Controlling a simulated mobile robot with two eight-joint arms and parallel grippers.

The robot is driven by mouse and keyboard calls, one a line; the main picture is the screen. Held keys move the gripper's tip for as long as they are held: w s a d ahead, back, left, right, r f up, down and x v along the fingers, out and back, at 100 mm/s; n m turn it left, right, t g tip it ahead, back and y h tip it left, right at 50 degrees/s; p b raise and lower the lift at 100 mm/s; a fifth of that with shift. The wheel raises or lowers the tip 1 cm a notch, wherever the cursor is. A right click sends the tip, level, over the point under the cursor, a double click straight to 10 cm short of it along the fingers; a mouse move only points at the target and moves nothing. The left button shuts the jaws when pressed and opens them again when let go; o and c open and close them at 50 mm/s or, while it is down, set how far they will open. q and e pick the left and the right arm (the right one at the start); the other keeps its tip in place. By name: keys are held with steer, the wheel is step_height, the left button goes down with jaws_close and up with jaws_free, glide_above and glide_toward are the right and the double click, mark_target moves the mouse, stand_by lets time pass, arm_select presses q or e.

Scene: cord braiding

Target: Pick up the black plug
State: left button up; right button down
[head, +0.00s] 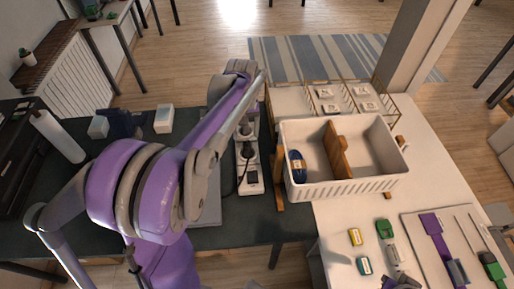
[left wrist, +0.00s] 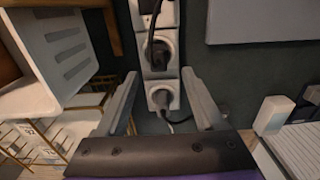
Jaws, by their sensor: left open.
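A white power strip (head: 250,186) lies on the dark table top, with black plugs in its sockets. In the left wrist view, one black plug (left wrist: 158,56) sits upright in a socket just beyond my fingertips, and another dark plug (left wrist: 162,97) with a cord sits in the end socket between the fingers. My left gripper (left wrist: 160,76) is open and empty, its fingers on either side of the strip (left wrist: 154,72). In the head view my left gripper (head: 248,108) is over the far end of the strip, partly hidden by my arm.
A white basket (head: 300,187) with a wooden divider and a dark blue item stands close right of the strip. A wire rack (head: 330,98) is behind it. A white box (head: 164,119) and paper roll (head: 58,136) stand left. Tools lie at the front right.

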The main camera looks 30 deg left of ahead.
mark_target(247, 145)
arm_select(q)
step_height(247, 145, down, 3)
steer(key=shift+s+r, duration=0.15)
steer(key=shift+w+d+f, duration=0.1)
steer(key=shift+w+f, duration=0.05)
steer(key=shift+f, duration=1.4)
steer(key=shift+w+f, duration=0.1)
steer(key=shift+f, duration=1.4)
jaws_close()
